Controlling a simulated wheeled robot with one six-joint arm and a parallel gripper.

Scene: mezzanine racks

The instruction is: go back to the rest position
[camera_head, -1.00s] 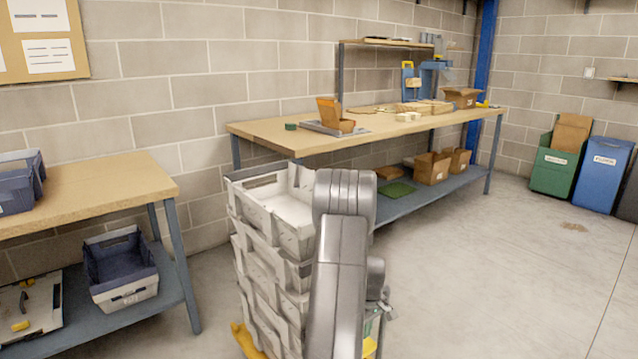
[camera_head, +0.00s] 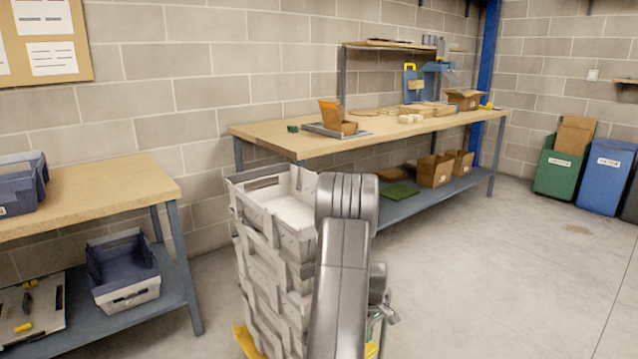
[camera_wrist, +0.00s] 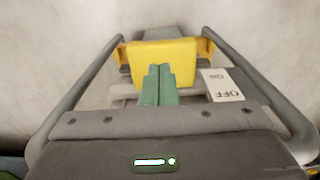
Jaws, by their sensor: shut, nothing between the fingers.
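My arm, grey, stands folded in front of the camera in the head view, right of the stack of crates. My gripper (camera_wrist: 158,85) shows in the wrist view as two green fingers side by side, closed together with nothing between them. It points toward a yellow block (camera_wrist: 160,53) and a white ON/OFF label (camera_wrist: 222,85); I cannot tell whether it touches anything. In the head view the gripper is mostly hidden behind the arm.
A stack of white crates (camera_head: 272,235) on a yellow base stands close at the arm's left. A wooden bench (camera_head: 270,137) runs along the wall, and another table (camera_head: 110,190) is at left. Green (camera_head: 556,172) and blue bins (camera_head: 605,176) stand far right.

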